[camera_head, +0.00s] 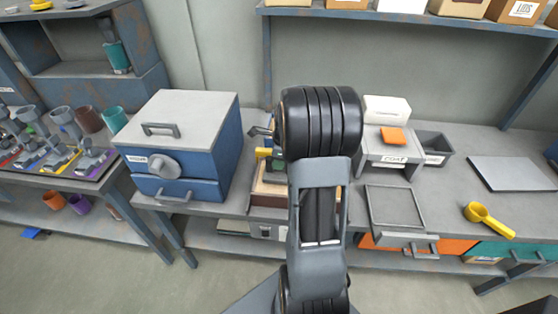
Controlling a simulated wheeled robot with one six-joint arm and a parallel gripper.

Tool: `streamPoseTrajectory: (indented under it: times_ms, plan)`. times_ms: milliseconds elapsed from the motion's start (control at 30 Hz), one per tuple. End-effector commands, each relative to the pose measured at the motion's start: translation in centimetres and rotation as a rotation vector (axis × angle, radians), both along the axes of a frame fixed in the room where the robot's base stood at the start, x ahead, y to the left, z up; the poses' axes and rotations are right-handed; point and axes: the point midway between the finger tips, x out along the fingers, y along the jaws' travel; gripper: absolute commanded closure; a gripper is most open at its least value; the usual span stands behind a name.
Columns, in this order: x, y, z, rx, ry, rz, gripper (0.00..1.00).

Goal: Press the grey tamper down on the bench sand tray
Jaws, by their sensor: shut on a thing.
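My arm rises through the middle of the view, and its thick black joint hides part of the bench. My gripper is hidden behind it, so its jaws and anything in them do not show. A brown-framed tray (268,192) sits on the bench just left of my arm, partly covered by it; it may be the sand tray. A small dark grey angled piece (261,131) shows at the left edge of the black joint, above a yellow and green thing (266,154). I cannot tell whether the grey piece is the tamper or part of my arm.
A blue cabinet with a grey top (195,110) stands left of the tray. To the right are a grey stand (390,150) with an orange block (394,135), a flat grey frame (395,206), a dark bin (436,143), a yellow scoop (488,220) and a grey plate (512,174).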

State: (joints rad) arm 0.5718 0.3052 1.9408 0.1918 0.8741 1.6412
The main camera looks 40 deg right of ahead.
Motion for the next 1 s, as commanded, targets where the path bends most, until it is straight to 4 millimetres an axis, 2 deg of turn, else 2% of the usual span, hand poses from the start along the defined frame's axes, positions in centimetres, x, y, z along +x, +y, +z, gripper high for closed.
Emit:
streamPoseTrajectory:
  times_ms: [1000]
  plan:
    - [0.02,-0.01,-0.94,-0.001,-0.001,0.0,0.97]
